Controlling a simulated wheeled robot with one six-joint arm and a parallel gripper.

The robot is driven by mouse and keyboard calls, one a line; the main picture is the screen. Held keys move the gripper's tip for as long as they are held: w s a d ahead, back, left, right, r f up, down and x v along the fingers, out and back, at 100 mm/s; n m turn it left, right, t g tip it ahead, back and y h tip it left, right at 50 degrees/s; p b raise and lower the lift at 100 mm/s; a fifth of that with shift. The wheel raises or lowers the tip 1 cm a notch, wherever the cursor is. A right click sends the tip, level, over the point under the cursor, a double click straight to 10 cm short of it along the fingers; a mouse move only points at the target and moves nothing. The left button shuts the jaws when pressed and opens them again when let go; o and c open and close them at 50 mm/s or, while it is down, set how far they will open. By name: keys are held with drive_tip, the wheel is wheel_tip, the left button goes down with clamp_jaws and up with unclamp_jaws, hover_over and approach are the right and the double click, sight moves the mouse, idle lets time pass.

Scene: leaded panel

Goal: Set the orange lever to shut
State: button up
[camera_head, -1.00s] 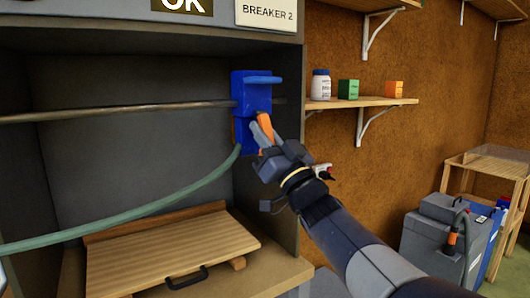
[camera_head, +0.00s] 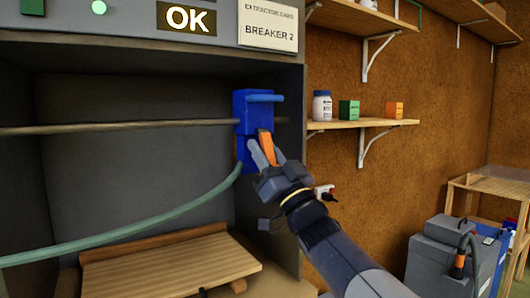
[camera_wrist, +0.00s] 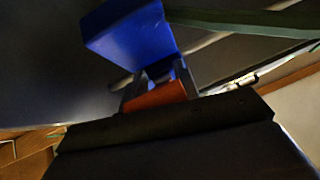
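The orange lever (camera_head: 265,143) is on the lower front of a blue breaker box (camera_head: 252,110) at the right edge of a grey cabinet recess. My gripper (camera_head: 266,155) is at the lever, reaching up from the lower right. One finger shows on each side of the lever. In the wrist view the orange lever (camera_wrist: 155,95) lies close between the grey fingers, with the blue box (camera_wrist: 130,38) above it. Whether the fingers press on the lever is unclear. The dark gripper body hides the lower part of the wrist view.
A brown rod (camera_head: 120,128) and a green hose (camera_head: 130,232) run to the box from the left. A wooden board (camera_head: 170,262) lies below. A sign (camera_head: 268,24) reads BREAKER 2, beside an OK display (camera_head: 187,18). A shelf (camera_head: 345,125) with small containers is at right.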

drive_tip(key=shift+o, duration=0.5)
drive_tip(key=b+v, duration=0.1)
drive_tip(key=v, duration=0.9)
drive_tip(key=shift+s+d+f, duration=0.2)
drive_tip(key=shift+f, duration=0.1)
drive_tip(key=shift+r, duration=0.1)
drive_tip(key=p+x, duration=0.1)
drive_tip(key=x, duration=1)
drive_tip(key=shift+s, duration=0.1)
